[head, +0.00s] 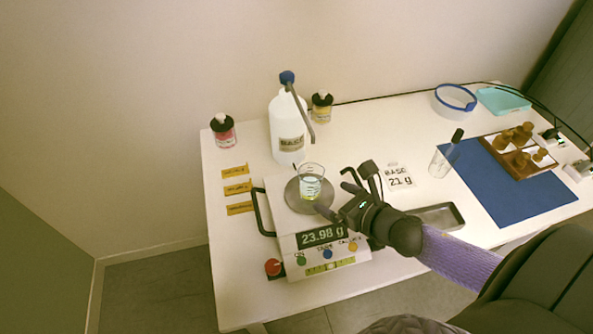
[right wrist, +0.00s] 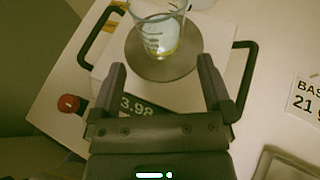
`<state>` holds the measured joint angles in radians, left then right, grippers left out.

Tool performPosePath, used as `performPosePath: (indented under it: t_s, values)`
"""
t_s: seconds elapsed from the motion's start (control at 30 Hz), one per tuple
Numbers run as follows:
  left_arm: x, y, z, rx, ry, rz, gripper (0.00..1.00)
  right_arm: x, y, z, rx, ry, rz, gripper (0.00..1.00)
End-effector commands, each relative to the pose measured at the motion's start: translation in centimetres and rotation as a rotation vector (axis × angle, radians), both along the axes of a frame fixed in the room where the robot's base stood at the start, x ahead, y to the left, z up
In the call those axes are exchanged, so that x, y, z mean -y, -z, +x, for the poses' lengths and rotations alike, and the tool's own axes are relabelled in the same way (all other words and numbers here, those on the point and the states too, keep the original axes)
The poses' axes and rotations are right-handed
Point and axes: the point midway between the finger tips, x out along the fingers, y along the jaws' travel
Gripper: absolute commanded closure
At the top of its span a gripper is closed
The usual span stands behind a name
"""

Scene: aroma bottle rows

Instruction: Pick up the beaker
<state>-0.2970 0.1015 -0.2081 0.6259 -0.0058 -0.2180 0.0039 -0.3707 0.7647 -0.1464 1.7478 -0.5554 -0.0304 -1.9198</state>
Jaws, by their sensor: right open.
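The beaker (head: 311,183) is clear glass with a little pale yellow-green liquid at its bottom. It stands upright on the round metal pan of the scale (head: 318,231), whose display reads 23.98 g. My right gripper (head: 346,200) is open, just to the right of the beaker in the head view. In the right wrist view the beaker (right wrist: 158,38) stands beyond the open fingertips (right wrist: 162,78), with nothing between the fingers. My left gripper is not in view.
A white BASE bottle (head: 288,132) with a bent spout stands behind the scale. A metal tray (head: 438,216) and a "BASE 21 g" card (head: 400,178) lie to the right. Black handles flank the scale.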

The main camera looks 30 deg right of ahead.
Motion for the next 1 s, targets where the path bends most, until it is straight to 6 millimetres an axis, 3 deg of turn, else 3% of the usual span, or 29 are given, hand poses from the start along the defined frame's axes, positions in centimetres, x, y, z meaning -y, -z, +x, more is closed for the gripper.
performPosePath:
  t_s: [0.43,0.73,1.0]
  values:
    - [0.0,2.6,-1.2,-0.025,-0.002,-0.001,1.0,-1.5,2.9,7.0,0.001,0.002,-0.001,0.0]
    - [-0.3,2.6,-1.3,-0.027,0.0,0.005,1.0,-1.7,3.1,7.9,-0.002,0.001,-0.001,0.0]
    - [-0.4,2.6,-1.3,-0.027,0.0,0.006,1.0,-1.7,3.1,7.9,-0.001,0.0,0.001,0.55]
